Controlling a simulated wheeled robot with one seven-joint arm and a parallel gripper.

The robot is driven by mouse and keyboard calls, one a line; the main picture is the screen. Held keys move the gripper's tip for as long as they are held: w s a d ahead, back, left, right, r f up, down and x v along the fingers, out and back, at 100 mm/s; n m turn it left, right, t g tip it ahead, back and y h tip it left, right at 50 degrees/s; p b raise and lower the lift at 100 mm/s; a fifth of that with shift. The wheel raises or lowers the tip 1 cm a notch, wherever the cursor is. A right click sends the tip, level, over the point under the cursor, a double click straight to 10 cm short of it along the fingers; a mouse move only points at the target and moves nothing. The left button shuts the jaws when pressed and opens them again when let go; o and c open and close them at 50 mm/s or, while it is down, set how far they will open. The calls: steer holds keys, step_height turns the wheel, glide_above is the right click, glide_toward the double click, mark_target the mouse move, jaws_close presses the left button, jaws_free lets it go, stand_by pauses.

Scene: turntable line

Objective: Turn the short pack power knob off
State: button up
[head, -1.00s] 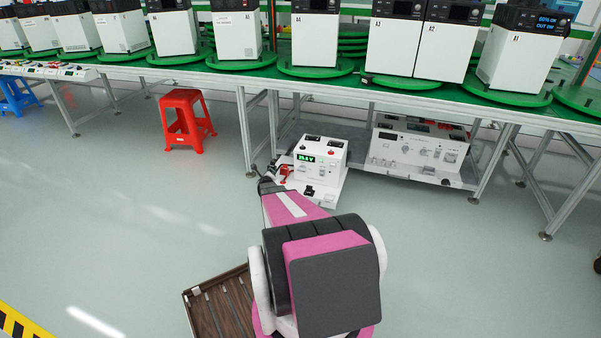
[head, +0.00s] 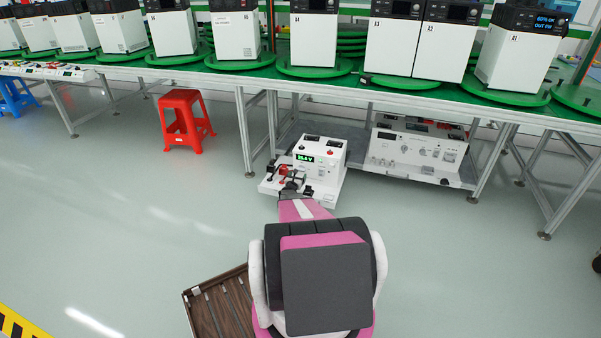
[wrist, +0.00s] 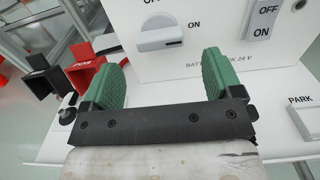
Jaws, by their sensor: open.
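In the head view my gripper (head: 291,180) is in front of the unit, small and partly hidden by my arm.
A rocker switch (wrist: 263,18) marked OFF and ON is right of the knob. Red (wrist: 88,72) and black (wrist: 45,82) connectors stand at the left, and a white part marked PARK at the right. A wider unit (head: 415,150) stands under the table. A red stool (head: 185,120) is left.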

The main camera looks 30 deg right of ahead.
mark_target(300, 169)
steer(key=x, duration=0.6)
steer(key=shift+a, duration=0.1)
steer(key=c, duration=0.9)
